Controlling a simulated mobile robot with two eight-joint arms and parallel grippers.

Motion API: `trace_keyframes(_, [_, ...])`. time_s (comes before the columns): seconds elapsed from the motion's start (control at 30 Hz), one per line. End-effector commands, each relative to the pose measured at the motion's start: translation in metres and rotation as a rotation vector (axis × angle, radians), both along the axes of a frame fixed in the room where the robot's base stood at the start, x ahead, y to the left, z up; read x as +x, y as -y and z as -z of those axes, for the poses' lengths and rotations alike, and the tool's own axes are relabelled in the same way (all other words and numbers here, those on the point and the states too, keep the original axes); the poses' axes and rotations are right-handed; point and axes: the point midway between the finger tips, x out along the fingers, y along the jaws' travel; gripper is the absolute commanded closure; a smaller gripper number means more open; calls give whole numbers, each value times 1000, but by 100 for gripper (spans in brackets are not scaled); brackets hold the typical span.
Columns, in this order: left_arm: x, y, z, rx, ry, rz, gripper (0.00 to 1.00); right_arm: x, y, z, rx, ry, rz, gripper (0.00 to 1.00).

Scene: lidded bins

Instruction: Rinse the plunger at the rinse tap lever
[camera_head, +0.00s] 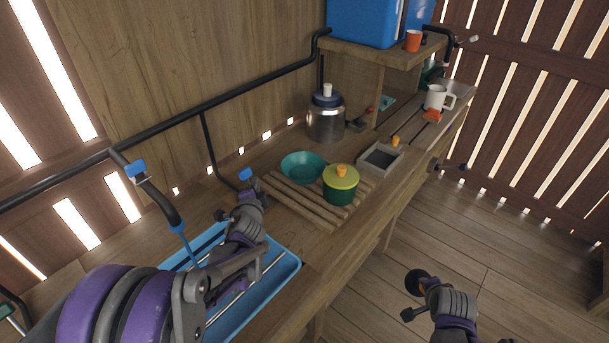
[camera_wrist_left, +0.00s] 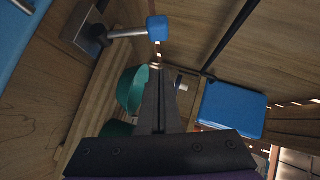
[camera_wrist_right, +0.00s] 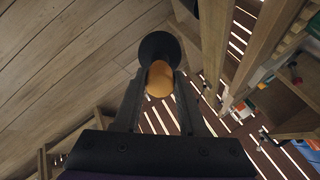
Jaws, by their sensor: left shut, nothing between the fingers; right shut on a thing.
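The plunger, with a black disc (camera_head: 415,282) and an orange part (camera_wrist_right: 160,78), is in my right gripper (camera_head: 428,290), held over the floor to the right of the bench. In the right wrist view the fingers close on the orange part. The rinse tap (camera_head: 160,200) is a dark pipe with a blue band; a thin blue streak runs from its spout toward the blue tray (camera_head: 287,274). A metal lever with a blue knob (camera_wrist_left: 157,28) shows in the left wrist view. My left gripper (camera_wrist_left: 154,78) is shut and empty beside it; contact is unclear.
A slatted rack (camera_head: 290,204) holds a teal bowl (camera_head: 302,167) and a green pot (camera_head: 340,190) with a yellow lid. A metal canister (camera_head: 325,122) and a grey bin (camera_head: 381,158) stand farther along the bench. A dark rail runs along the wall. The floor at right is clear.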

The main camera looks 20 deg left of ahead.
Motion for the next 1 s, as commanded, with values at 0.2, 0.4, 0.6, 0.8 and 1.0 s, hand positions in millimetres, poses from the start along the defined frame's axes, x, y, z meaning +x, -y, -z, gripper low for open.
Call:
trace_keyframes(0.2, [30,-23,15,-2,0,-2,100,-2,0,8,0,-3,0,100])
trace_keyframes(0.4, [36,-38,21,-2,-1,-1,100,-4,0,14,0,-6,0,100])
trace_keyframes(0.6, [39,-44,22,-2,1,-1,100,-4,0,16,0,-6,0,100])
trace_keyframes(0.8, [39,-44,22,-1,0,0,100,-4,0,15,0,-6,0,100])
trace_keyframes(1.0, [39,-44,22,-1,0,0,100,-4,0,16,0,-7,0,100])
